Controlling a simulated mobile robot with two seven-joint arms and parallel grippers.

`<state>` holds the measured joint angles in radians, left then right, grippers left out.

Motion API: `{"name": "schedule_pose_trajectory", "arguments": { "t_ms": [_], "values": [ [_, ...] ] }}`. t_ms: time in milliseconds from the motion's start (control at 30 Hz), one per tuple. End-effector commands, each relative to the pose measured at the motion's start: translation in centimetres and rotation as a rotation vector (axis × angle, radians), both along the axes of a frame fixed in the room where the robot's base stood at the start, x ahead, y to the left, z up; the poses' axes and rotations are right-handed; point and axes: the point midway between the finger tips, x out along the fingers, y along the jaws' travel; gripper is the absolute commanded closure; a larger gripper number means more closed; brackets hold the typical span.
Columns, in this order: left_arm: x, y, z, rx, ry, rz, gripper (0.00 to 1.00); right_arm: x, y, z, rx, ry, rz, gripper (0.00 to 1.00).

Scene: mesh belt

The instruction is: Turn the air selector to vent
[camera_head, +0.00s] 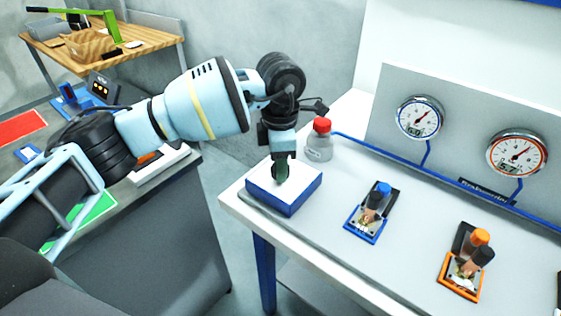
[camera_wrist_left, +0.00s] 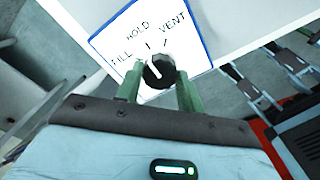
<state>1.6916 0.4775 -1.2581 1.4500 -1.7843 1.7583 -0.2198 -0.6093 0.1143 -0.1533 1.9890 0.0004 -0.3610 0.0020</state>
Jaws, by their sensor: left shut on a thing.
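The air selector is a box with a white top and blue sides (camera_head: 262,188) at the near left corner of the bench. In the left wrist view its white face (camera_wrist_left: 112,45) reads FILL, HOLD and VENT from left to right. Its dark round knob (camera_wrist_left: 160,71) has a white pointer line aimed up and left, roughly between the FILL and HOLD marks. My left gripper (camera_head: 281,174) comes down from above and is shut on the knob, its green fingers (camera_wrist_left: 186,92) on either side. The knob is mostly hidden in the head view. My right gripper does not show.
A red-capped grey bottle (camera_head: 320,142) stands just behind the box. A blue valve unit (camera_head: 372,212) and an orange valve unit (camera_head: 465,265) sit to the right. Two gauges (camera_head: 420,118) are on the back panel. A grey cabinet (camera_head: 165,245) stands left, across a floor gap.

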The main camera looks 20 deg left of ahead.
Motion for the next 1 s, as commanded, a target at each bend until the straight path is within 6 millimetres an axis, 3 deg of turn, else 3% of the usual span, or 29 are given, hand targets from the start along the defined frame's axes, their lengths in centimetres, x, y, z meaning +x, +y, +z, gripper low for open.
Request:
{"name": "schedule_pose_trajectory", "arguments": {
  "t_ms": [600, 1000],
  "values": [
    [0.0, 0.0, -0.2, 0.0, 0.0, -0.558, 0.85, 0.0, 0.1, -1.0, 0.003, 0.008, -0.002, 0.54],
    [0.0, 0.0, -0.1, -0.001, 0.001, -0.756, 0.85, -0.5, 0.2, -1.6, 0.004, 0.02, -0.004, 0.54]
  ]
}}
